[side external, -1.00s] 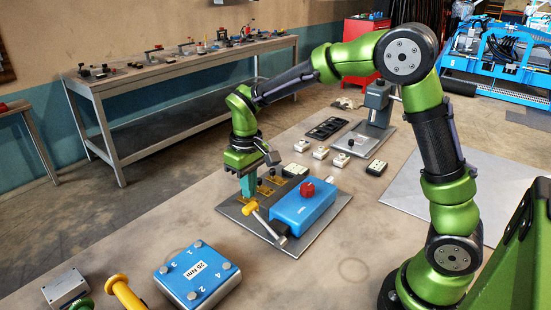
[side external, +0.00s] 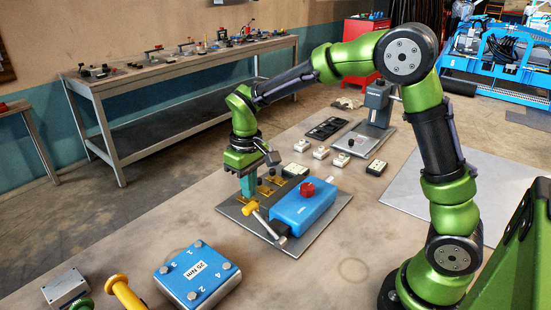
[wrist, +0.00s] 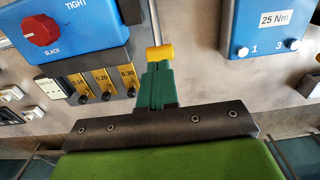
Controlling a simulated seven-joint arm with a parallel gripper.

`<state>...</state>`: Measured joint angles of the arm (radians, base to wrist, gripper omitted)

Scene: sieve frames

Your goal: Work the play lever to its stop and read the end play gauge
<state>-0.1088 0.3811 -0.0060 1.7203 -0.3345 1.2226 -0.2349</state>
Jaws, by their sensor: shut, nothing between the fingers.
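The play lever is a metal rod with a yellow grip (side external: 250,208) at the front left of the grey base plate (side external: 333,209). The yellow grip (wrist: 160,52) also shows in the wrist view. My gripper (side external: 247,196), with teal fingers, is shut and empty. Its fingertips (wrist: 157,66) are right beside the yellow grip; I cannot tell whether they touch it. A blue box (side external: 302,207) with a red knob (side external: 307,189) stands on the plate; its face reads "TIGHT" at one side of the knob. I cannot make out a gauge reading.
Brass tabs (wrist: 105,82) marked 0.10, 0.20 and 0.30 sit beside the blue box. A blue block marked 25 Nm (side external: 197,276) lies in front. Small white blocks (side external: 321,152) and a grey stand (side external: 377,103) are behind. The bench between plate and 25 Nm block is clear.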

